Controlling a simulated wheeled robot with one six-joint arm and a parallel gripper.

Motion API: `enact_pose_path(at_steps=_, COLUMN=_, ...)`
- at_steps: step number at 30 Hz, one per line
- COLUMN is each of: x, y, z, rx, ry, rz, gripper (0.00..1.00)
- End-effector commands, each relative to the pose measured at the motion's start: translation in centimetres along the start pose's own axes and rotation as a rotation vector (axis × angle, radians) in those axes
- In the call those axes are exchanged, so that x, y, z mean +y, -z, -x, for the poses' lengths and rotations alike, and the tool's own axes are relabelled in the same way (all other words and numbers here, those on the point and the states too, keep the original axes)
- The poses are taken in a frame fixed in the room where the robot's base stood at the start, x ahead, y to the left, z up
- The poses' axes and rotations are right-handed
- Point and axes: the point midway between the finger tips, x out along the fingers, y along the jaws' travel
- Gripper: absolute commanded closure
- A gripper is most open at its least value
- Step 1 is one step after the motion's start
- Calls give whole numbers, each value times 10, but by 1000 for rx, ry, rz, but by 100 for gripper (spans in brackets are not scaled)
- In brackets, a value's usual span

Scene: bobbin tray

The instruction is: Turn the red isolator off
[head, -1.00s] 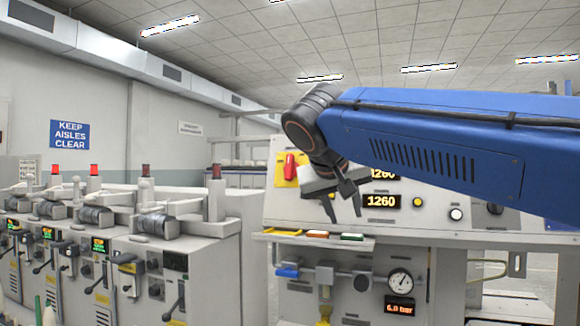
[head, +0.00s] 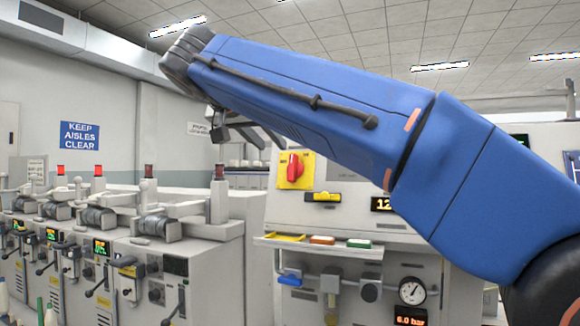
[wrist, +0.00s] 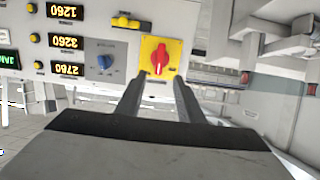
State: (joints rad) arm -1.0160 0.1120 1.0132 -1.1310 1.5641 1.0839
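The red isolator (head: 295,167) is a red rotary handle on a yellow plate, on the upper left of the grey panel. Its handle stands about upright. In the wrist view, which is upside down, the isolator (wrist: 161,58) lies just beyond my fingertips, its handle in line with the gap between them. My gripper (wrist: 161,79) is open and empty, with no visible contact with the handle. In the head view my gripper (head: 268,138) is up and left of the isolator, partly hidden behind my blue arm.
A blue knob (wrist: 105,62) and several lit displays share the panel. A yellow fitting (head: 323,197) sits below the isolator. A shelf (head: 340,247) with coloured trays juts out lower down. Winding machines (head: 150,260) stand to the left.

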Motion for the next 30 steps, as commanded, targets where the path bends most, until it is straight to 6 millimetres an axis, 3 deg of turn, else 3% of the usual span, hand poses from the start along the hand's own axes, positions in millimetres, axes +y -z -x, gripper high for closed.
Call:
enact_pose_path(at_steps=18, x=1, y=-1, z=-110, rx=-2, ry=-3, rz=2, gripper=66)
enact_pose_path(at_steps=24, x=0, y=0, z=-132, rx=-2, ry=-1, rz=1, gripper=66)
enact_pose_path(at_steps=30, x=0, y=-1, z=-139, rx=-2, ry=0, rz=1, gripper=66)
